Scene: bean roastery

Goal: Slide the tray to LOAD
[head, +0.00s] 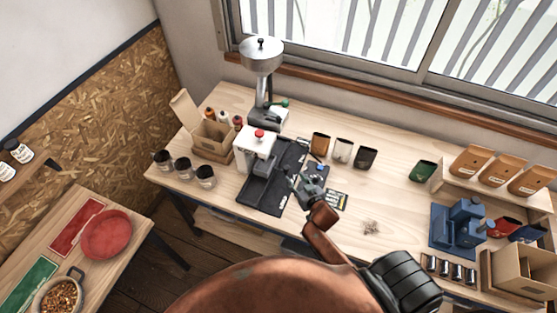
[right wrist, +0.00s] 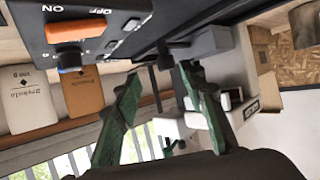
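A dark, flat, tray-like slab (head: 258,200) lies at the middle of the long bench, in front of a white machine with a red knob (head: 254,150). I cannot tell which part of it slides, and no LOAD marking is readable. My right gripper (head: 303,184) is over the slab's right part, hiding some of it; contact cannot be told. In the right wrist view its two green fingers (right wrist: 162,76) are apart with nothing gripped. A dark control panel (right wrist: 95,30) with ON and OFF marks and an orange switch (right wrist: 80,28) is close by. My left gripper is out of view.
Pouches (head: 342,150) stand at the back. A blue press (head: 458,225) is at the right. A side table holds a red plate (head: 107,235).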

